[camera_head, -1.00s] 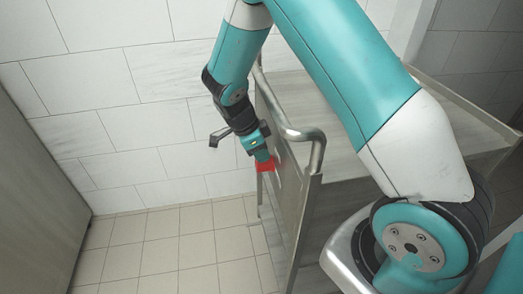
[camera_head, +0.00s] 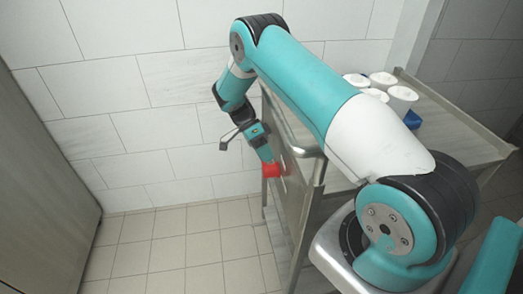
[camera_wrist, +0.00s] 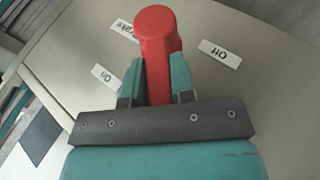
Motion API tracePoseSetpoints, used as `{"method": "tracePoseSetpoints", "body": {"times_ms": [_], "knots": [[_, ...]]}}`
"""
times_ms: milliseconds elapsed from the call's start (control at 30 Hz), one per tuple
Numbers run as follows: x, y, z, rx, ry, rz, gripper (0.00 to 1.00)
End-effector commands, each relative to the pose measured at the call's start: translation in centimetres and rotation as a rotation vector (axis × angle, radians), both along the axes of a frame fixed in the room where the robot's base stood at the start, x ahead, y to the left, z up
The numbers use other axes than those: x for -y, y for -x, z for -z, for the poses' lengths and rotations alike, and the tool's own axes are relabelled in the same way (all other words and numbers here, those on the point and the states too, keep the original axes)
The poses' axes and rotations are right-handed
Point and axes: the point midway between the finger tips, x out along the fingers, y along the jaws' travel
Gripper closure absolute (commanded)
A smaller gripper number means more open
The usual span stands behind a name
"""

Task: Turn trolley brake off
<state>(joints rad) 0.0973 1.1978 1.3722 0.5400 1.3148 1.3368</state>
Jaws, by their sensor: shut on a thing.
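The trolley brake is a red lever (camera_wrist: 157,50) on the side panel of the metal trolley (camera_head: 309,165). In the wrist view the lever lies between my gripper's (camera_wrist: 158,75) two teal fingers, which are shut on it. Its rounded red end sticks out beyond the fingertips. An "On" label (camera_wrist: 104,76) is left of the lever and an "Off" label (camera_wrist: 220,53) is to its right. A third label (camera_wrist: 125,30), ending in "ake", is partly hidden behind the lever. The lever points up between the two labels. In the head view my gripper (camera_head: 266,158) reaches the red lever (camera_head: 271,170).
Several white cups (camera_head: 403,98) stand on the trolley top, beside a small blue thing (camera_head: 412,119). A tiled wall (camera_head: 130,80) is behind, and a grey panel (camera_head: 40,160) is at left. The tiled floor (camera_head: 190,255) left of the trolley is clear.

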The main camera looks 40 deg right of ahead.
Motion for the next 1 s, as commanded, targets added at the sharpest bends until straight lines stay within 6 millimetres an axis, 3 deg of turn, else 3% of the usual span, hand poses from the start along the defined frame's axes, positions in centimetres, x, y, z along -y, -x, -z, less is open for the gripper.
{"method": "tracePoseSetpoints", "body": {"times_ms": [767, 800, 900, 1000], "knots": [[-0.34, 0.05, 0.27, -0.082, -0.04, -0.008, 1.0], [-0.35, 0.05, 0.28, -0.082, -0.04, -0.008, 0.74], [-0.31, 0.07, 0.29, -0.082, -0.041, -0.007, 0.51], [-0.23, 0.09, 0.3, -0.082, -0.04, -0.007, 0.51]]}}
